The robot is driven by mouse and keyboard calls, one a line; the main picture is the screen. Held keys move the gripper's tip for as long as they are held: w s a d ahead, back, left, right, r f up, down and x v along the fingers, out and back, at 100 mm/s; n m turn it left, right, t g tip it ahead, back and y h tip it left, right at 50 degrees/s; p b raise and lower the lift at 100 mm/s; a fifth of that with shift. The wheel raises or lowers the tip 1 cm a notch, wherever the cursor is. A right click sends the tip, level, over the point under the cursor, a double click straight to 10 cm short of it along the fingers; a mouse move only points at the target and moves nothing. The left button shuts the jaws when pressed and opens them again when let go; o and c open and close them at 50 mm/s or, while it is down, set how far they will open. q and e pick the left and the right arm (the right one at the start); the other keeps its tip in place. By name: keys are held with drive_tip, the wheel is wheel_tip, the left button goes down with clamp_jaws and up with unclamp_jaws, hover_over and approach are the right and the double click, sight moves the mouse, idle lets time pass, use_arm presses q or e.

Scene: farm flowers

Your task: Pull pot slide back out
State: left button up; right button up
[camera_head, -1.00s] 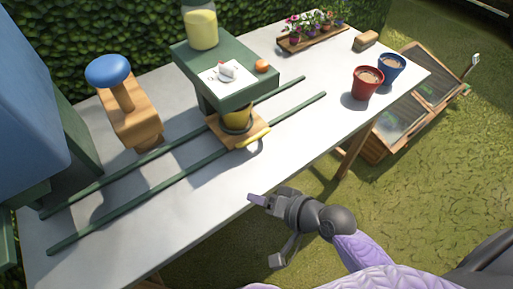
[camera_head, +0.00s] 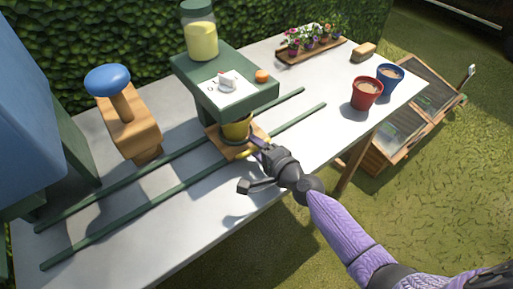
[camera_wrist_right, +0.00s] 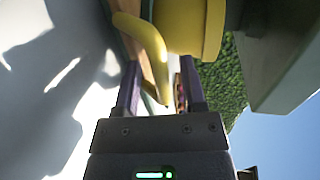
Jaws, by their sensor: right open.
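The pot slide is a wooden board (camera_head: 221,143) on two green rails, under the green stand (camera_head: 222,88). A yellow pot (camera_head: 238,130) sits on it. A curved yellow handle (camera_wrist_right: 146,42) is on the board's near edge; in the head view my right gripper (camera_head: 256,146) partly covers it. The right gripper is open at the handle. In the right wrist view the handle's free end hangs between the two purple fingers (camera_wrist_right: 160,85), with gaps visible beside it. The pot also shows at the top of that view (camera_wrist_right: 190,25). My left gripper is out of view.
The rails (camera_head: 125,213) run toward the lower left, clear of objects. A wooden stamp with a blue knob (camera_head: 108,78) stands left of them. Red (camera_head: 366,93) and blue (camera_head: 390,76) pots stand at the right. A jar (camera_head: 201,32) and card (camera_head: 223,88) rest on the stand.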

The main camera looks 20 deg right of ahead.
drive_tip(key=shift+w+a, duration=0.1)
drive_tip(key=shift+w, duration=0.05)
clamp_jaws()
idle(0.6)
idle(0.6)
